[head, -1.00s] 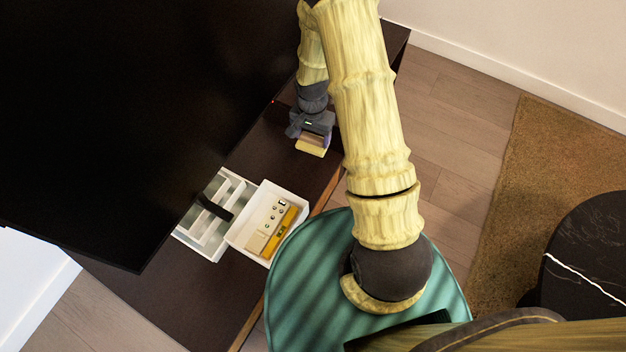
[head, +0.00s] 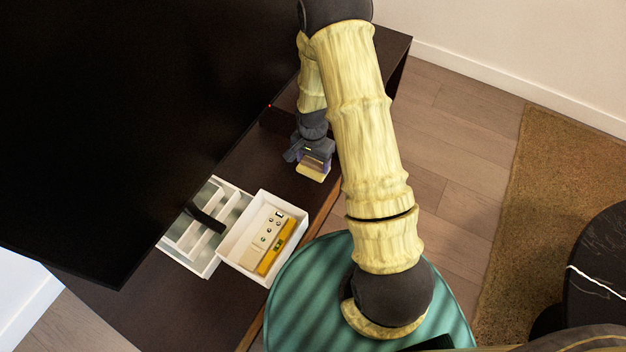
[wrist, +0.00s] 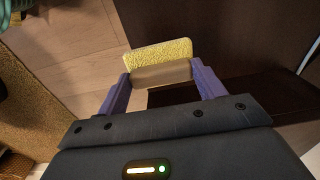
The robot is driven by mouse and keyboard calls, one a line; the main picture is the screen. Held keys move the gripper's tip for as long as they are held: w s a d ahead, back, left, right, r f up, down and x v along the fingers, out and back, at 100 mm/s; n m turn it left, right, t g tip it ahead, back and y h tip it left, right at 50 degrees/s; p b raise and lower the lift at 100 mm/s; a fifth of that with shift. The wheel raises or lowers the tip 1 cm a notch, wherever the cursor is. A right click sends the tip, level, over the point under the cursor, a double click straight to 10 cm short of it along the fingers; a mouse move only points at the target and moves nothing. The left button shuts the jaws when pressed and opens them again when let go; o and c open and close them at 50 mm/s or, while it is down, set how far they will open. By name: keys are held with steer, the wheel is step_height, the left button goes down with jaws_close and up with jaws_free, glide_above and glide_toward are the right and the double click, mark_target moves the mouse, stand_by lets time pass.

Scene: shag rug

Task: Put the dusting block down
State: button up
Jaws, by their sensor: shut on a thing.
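The dusting block (head: 312,171) is a small block with a tan body and a yellow fuzzy face. My gripper (head: 311,160) is shut on it near the right edge of the dark cabinet top, in the head view. In the wrist view the block (wrist: 158,60) sits between the two purple fingers of my gripper (wrist: 161,80), yellow side outward. I cannot tell whether the block touches the cabinet top (head: 262,165).
A white box (head: 228,252) holding a beige device and a yellow level stands on the cabinet. A white divided tray (head: 182,247) with a dark item lies beside it. A large black screen (head: 130,120) overhangs the left. Bare cabinet top lies between box and gripper.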

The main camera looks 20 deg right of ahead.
mark_target(313, 163)
steer(key=shift+f+b, duration=0.45)
steer(key=shift+f, duration=1.15)
steer(key=shift+f+b, duration=1.35)
steer(key=shift+f, duration=1.1)
steer(key=shift+f, duration=0.15)
steer(key=o, duration=1.1)
steer(key=shift+c, duration=0.2)
step_height(313, 163, up, 12)
steer(key=p, duration=0.6)
